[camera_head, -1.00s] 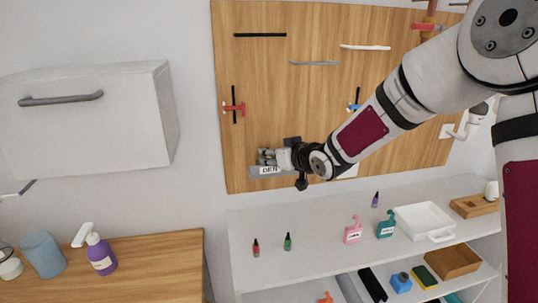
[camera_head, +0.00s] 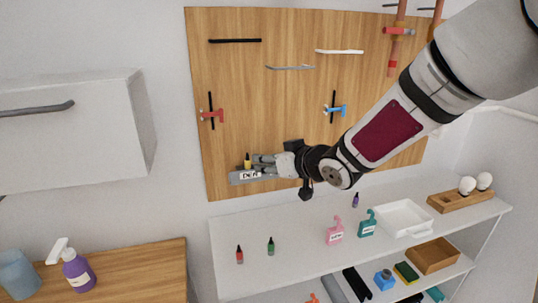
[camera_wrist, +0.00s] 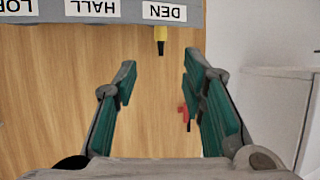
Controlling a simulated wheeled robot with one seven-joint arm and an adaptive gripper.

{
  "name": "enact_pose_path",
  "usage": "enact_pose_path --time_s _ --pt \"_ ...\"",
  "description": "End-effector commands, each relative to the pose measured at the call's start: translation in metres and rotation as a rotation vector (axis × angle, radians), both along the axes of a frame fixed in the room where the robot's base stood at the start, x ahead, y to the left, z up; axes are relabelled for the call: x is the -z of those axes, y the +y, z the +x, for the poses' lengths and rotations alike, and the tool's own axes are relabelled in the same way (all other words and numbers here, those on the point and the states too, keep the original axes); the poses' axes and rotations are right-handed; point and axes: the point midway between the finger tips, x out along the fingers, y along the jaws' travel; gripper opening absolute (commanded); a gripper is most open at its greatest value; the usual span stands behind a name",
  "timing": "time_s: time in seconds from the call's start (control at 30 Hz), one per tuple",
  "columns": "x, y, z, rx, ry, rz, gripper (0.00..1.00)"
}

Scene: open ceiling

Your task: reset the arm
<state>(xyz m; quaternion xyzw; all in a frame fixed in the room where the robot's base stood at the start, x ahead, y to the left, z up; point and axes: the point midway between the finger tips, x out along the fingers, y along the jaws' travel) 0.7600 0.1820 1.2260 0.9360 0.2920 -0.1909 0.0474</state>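My gripper (camera_head: 262,161) is at the pegboard, just right of a small yellow bottle with a black cap (camera_head: 247,162). The bottle stands upright on a grey ledge (camera_head: 238,179) labelled "DEN". In the wrist view my gripper (camera_wrist: 160,72) is open with green finger pads and nothing between them. The yellow bottle (camera_wrist: 161,33) shows upside down there, beyond the fingertips and apart from them, by the "DEN" label. The ledge (camera_wrist: 222,12) also carries "HALL" and another partly cut label. My arm hides part of the board and the ledge's right side.
The wooden pegboard (camera_head: 270,110) holds a red tool (camera_head: 212,115) and a blue tool (camera_head: 336,110). Below, a white shelf (camera_head: 310,255) holds several small bottles and a white tray (camera_head: 404,218). A cabinet (camera_head: 80,140) is at left.

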Motion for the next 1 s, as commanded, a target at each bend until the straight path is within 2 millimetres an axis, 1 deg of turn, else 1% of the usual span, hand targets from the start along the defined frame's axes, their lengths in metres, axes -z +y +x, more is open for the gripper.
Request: enact_pose_path --time_s 0.07,0.17,0.27,0.3,0.37,0.4,0.47,0.5,0.57,0.6,0.67,0.7,0.77,0.8,0.83,0.9,1.0 --pt "-0.003 -0.004 -0.002 0.013 0.002 -0.020 0.38" --pt "-0.009 -0.023 -0.009 0.069 0.018 -0.088 0.38" --pt "-0.021 -0.052 -0.024 0.156 0.049 -0.179 0.38" --pt "-0.026 -0.065 -0.032 0.198 0.066 -0.214 0.38" --pt "-0.034 -0.085 -0.048 0.258 0.095 -0.262 0.38" --pt "-0.040 -0.098 -0.059 0.298 0.117 -0.287 0.38" --pt "-0.047 -0.116 -0.079 0.354 0.152 -0.320 0.38" --pt "-0.052 -0.128 -0.093 0.393 0.177 -0.336 0.38" --pt "-0.059 -0.143 -0.116 0.444 0.218 -0.353 0.38" --pt "-0.062 -0.152 -0.132 0.475 0.248 -0.358 0.38" --pt "-0.066 -0.164 -0.158 0.515 0.294 -0.362 0.38" --pt "-0.068 -0.171 -0.176 0.540 0.327 -0.359 0.38" --pt "-0.070 -0.179 -0.204 0.569 0.379 -0.349 0.38" --pt "-0.070 -0.183 -0.222 0.582 0.414 -0.338 0.38" --pt "-0.070 -0.184 -0.236 0.590 0.439 -0.329 0.38" --pt "-0.068 -0.187 -0.266 0.598 0.498 -0.306 0.38" --pt "-0.064 -0.186 -0.302 0.594 0.569 -0.269 0.38"
